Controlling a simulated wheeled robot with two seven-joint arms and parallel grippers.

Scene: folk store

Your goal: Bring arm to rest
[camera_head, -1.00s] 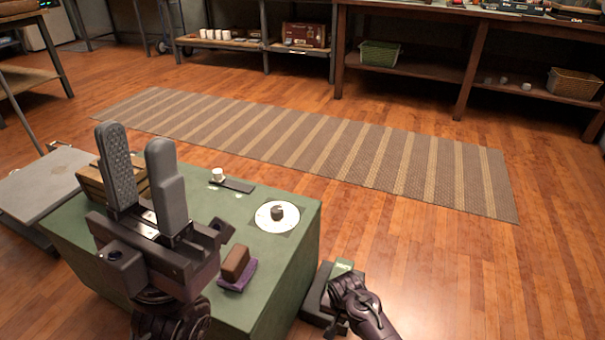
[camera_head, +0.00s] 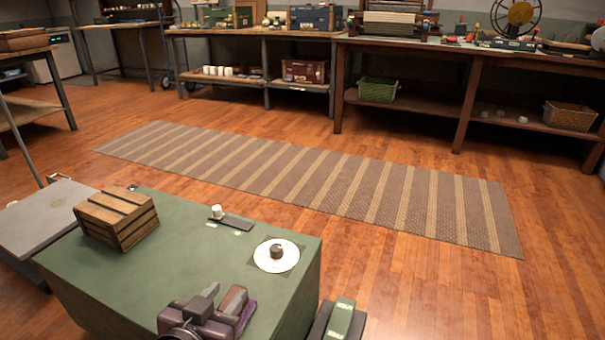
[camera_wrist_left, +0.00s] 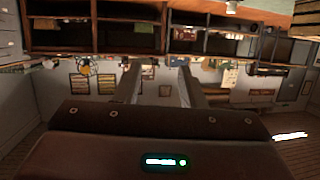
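My left gripper (camera_head: 205,308) shows at the bottom edge of the head view, low over the green cabinet top (camera_head: 190,250). That view is upside down, with shelving and a wall beyond the fingers. My right gripper is not in view.
A wooden crate (camera_head: 117,216), a small white knob (camera_head: 217,211) and a white disc (camera_head: 276,255) are on the green top. A grey platform (camera_head: 42,220) stands to the left. A striped rug (camera_head: 310,180) lies on open floor. Workbenches (camera_head: 400,50) line the back.

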